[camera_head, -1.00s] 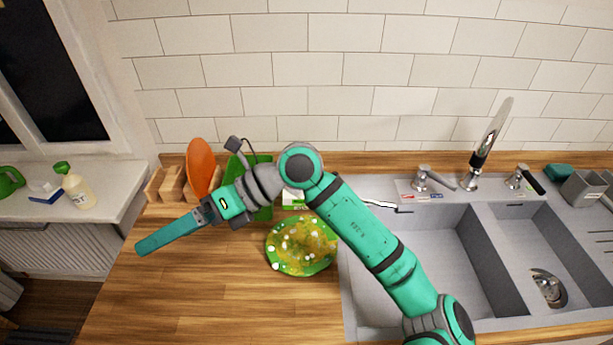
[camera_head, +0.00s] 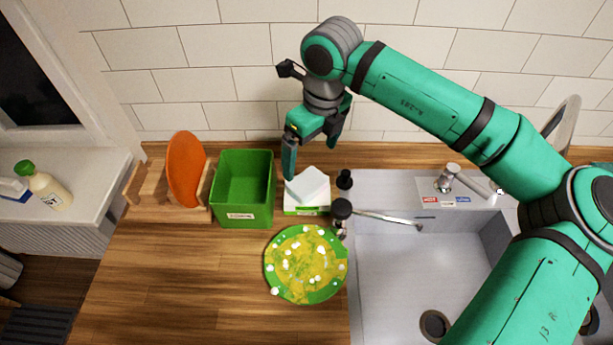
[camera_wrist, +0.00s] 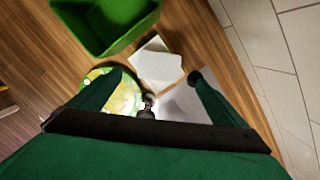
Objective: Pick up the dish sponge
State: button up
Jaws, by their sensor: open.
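A white, sponge-like block (camera_head: 308,185) lies tilted on a low green-and-white base (camera_head: 306,210) at the back of the wooden counter, just left of the sink. I take it to be the dish sponge. In the wrist view the white block (camera_wrist: 157,65) shows between the fingers, farther off than the tips. My gripper (camera_head: 311,160) is open and empty, fingers pointing down, above and slightly behind the block. In the wrist view my gripper (camera_wrist: 155,75) shows both fingers spread wide. I cannot tell the exact height gap.
A green bin (camera_head: 243,190) stands close left of the block, beside a wooden rack with an orange plate (camera_head: 186,168). A dirty green plate (camera_head: 305,264) lies in front. The tiled wall is behind.

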send_over(307, 181)
jog(key=s, duration=0.1)
jog(key=f, duration=0.2)
jog(key=d+f, duration=0.1)
jog(key=f, duration=0.1)
jog(key=shift+f, duration=0.15)
jog(key=shift+w+a+f, duration=0.15)
jog(key=shift+f, duration=1.2)
jog(key=shift+w+a+f, duration=0.15)
jog(key=shift+f, duration=1.2)
jog(key=c, duration=1.1)
jog(key=shift+w, duration=0.15)
jog(key=shift+c, duration=0.5)
jog(key=shift+d+r, duration=0.1)
jog(key=shift+d, duration=0.1)
jog(key=shift+a+r, duration=0.25)
jog(key=shift+r, duration=0.15)
notch_tip(307, 181, up, 2)
jog(key=shift+r, duration=0.1)
jog(key=s+r, duration=1)
jog(key=s, duration=0.4)
jog(key=shift+s, duration=0.15)
